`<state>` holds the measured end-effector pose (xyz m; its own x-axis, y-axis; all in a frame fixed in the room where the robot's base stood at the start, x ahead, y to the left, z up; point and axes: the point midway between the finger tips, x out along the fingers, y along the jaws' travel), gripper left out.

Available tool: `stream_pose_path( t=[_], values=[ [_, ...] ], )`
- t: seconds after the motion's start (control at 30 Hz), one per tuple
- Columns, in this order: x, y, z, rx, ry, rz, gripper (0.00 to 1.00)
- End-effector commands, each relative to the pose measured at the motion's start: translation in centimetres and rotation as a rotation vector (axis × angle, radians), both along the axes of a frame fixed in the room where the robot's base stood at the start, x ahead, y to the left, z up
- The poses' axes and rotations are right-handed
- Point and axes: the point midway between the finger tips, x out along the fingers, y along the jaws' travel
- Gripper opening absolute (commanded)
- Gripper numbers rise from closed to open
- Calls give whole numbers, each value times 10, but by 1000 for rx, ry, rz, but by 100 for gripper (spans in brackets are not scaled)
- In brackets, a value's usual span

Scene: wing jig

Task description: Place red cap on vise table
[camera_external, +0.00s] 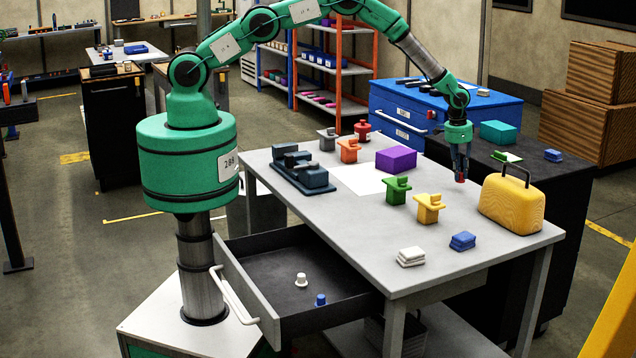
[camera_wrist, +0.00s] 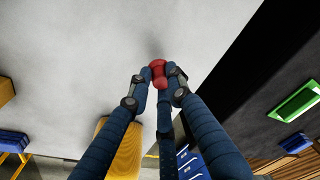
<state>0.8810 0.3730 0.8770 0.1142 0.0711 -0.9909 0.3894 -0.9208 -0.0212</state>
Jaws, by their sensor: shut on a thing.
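The red cap (camera_external: 461,178) is between the fingertips of my gripper (camera_external: 461,165), with its lower part showing below them. In the wrist view the red cap (camera_wrist: 158,74) is pinched by the dark blue fingers of my gripper (camera_wrist: 160,80). My gripper points down near the right edge of the light grey table (camera_external: 350,240). A dark vise (camera_external: 302,172) sits at this table's left side. A faint shadow lies near the cap in the wrist view; the gap to the tabletop is hard to judge.
A yellow toolbox (camera_external: 512,205) stands just right of my gripper. Yellow (camera_external: 428,208), green (camera_external: 397,190) and orange (camera_external: 348,150) blocks and a purple box (camera_external: 396,158) are on the table. An open drawer (camera_external: 250,300) holds white and blue caps. Bare tabletop lies left of the blocks.

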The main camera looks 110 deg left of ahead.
Motion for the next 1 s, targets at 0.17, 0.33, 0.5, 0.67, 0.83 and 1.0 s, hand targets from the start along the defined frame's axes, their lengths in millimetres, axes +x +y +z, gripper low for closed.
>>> stream_pose_path(
  t=[0.17,0.33,0.5,0.67,0.83,1.0],
  values=[
    [-1,0,-16,-1,2,0,2],
    [-1,0,-30,0,1,0,2],
    [0,0,-33,0,0,0,2],
    [-1,0,-33,0,0,0,2],
    [-1,0,-37,0,1,0,2],
    [-1,0,-36,0,1,0,38]
  ],
)
